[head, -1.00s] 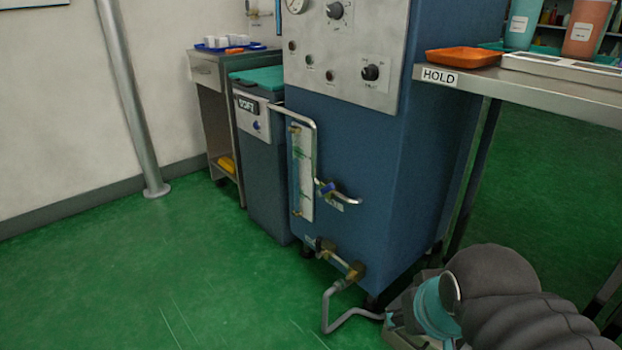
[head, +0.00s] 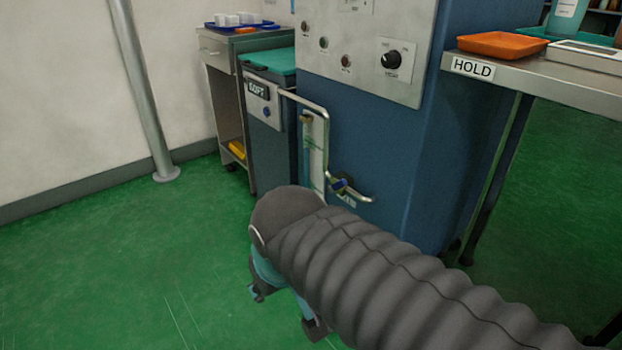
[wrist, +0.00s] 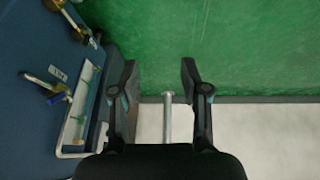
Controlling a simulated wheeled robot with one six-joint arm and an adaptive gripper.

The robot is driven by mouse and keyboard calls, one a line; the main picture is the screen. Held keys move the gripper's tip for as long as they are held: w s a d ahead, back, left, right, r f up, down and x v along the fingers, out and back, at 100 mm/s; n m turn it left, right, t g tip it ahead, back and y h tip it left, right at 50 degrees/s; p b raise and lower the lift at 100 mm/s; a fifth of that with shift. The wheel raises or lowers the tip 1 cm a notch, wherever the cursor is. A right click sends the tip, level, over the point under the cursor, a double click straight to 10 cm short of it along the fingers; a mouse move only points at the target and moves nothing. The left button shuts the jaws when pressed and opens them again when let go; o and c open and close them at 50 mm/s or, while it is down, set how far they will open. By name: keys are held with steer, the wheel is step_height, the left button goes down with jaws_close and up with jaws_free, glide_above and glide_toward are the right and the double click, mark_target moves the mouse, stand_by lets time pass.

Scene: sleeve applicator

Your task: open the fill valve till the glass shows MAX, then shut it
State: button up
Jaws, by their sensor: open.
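The blue-handled valve (head: 340,185) sits on a bent metal pipe on the front of the blue machine (head: 390,150). In the wrist view the valve handle (wrist: 57,98) and the glass's plate (wrist: 82,112) lie left of my gripper (wrist: 160,82). My gripper is open and empty, apart from both. In the head view my gripper (head: 286,310) hangs low over the floor.
A steel table marked HOLD (head: 560,78) stands right, with an orange tray (head: 502,44). A bin marked SOFT (head: 262,100) stands left. A grey post (head: 145,95) rises from open green floor.

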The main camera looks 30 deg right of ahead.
steer(key=w+d+f+n+g+h+p, duration=0.1)
steer(key=w+d+f+g+h+p, duration=0.1)
steer(key=d+g+h, duration=0.4)
steer(key=n+t+h+p, duration=0.2)
steer(key=n+h+p, duration=0.3)
steer(key=n+h, duration=0.5)
glide_toward(340, 184)
steer(key=shift+m+h, duration=0.6)
steer(key=shift+h, duration=0.1)
steer(key=d, duration=0.3)
steer(key=d+f, duration=0.1)
steer(key=d, duration=0.6)
steer(key=shift+w+d+f, duration=0.15)
steer(key=shift+w+d, duration=0.1)
steer(key=shift+d, duration=0.05)
jaws_close()
